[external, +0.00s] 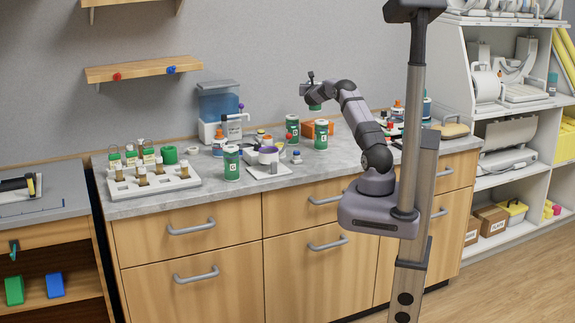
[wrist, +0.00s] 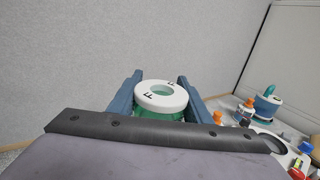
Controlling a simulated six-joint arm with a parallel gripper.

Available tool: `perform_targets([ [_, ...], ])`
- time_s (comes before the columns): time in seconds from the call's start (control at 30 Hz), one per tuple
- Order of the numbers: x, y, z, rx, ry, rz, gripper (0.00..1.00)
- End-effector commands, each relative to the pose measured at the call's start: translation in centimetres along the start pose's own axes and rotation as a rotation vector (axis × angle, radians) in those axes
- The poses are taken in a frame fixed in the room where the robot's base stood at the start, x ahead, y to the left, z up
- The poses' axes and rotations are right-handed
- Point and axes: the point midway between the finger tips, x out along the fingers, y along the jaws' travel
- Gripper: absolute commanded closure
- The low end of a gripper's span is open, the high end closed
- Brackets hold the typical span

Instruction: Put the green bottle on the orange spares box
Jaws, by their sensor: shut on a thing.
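The green bottle (wrist: 160,113) has a white ring-shaped cap marked with the letter F. It sits between the two blue fingers of my gripper (wrist: 155,95) in the wrist view. In the external view my gripper (external: 312,92) is raised above the counter, and a small green part of the bottle (external: 315,107) shows below it. The orange spares box (external: 308,129) stands on the counter below my gripper, partly hidden behind a green canister. The bottle is apart from the box, with a gap between them. The box does not show clearly in the wrist view.
Green canisters with white labels (external: 321,136) stand in front of and beside the box. Several small bottles (wrist: 244,110) stand to the right in the wrist view.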

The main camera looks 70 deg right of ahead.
Motion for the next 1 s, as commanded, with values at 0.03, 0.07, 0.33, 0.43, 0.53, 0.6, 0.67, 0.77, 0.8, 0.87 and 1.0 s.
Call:
perform_targets([
  [0.03,0.0,0.0,-0.7,-0.002,0.0,-0.001,0.89],
  [0.07,0.0,0.0,-1.1,-0.001,-0.001,-0.001,0.89],
  [0.33,0.0,0.0,-2.9,0.001,-0.004,-0.002,0.89],
  [0.43,0.0,0.0,-3.1,0.001,-0.004,-0.001,0.89],
  [0.53,0.0,0.0,-3.9,0.0,-0.002,-0.001,0.89],
  [0.6,0.0,0.0,-4.8,-0.001,-0.001,-0.001,0.89],
  [0.67,0.0,0.0,-5.4,-0.001,-0.001,-0.001,0.89],
  [0.77,0.0,0.0,-6.3,0.0,-0.003,-0.001,0.89],
  [0.8,0.0,0.0,-6.5,0.0,-0.004,-0.001,0.89],
  [0.87,0.0,0.0,-6.6,0.001,-0.005,0.0,0.89],
  [1.0,0.0,0.0,-6.7,0.001,-0.005,-0.001,0.89],
])
